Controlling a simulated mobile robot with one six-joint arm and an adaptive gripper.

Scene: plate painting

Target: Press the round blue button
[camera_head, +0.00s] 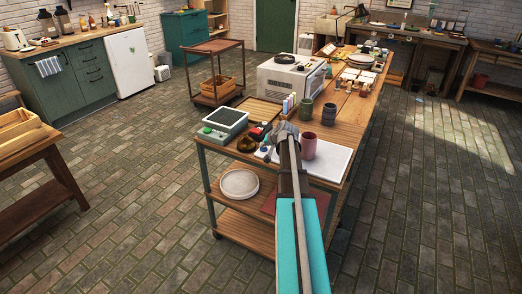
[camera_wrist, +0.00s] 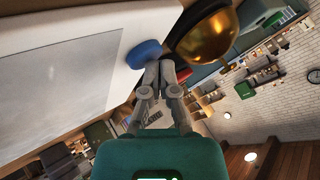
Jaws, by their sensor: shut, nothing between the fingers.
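The round blue button (camera_wrist: 145,53) shows in the wrist view at the edge of a white panel (camera_wrist: 108,25) with a grey area. My gripper (camera_wrist: 159,67) is shut and empty, with its fingertips right beside the button in the picture. The tips overlap the button's edge, and I cannot tell whether they touch it. In the head view my gripper (camera_head: 284,133) is over the near end of the wooden workbench (camera_head: 343,112). A small blue spot, likely the button (camera_head: 264,148), shows just left of it.
A shiny gold rounded object (camera_wrist: 207,38) is close to the fingertips in the wrist view.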

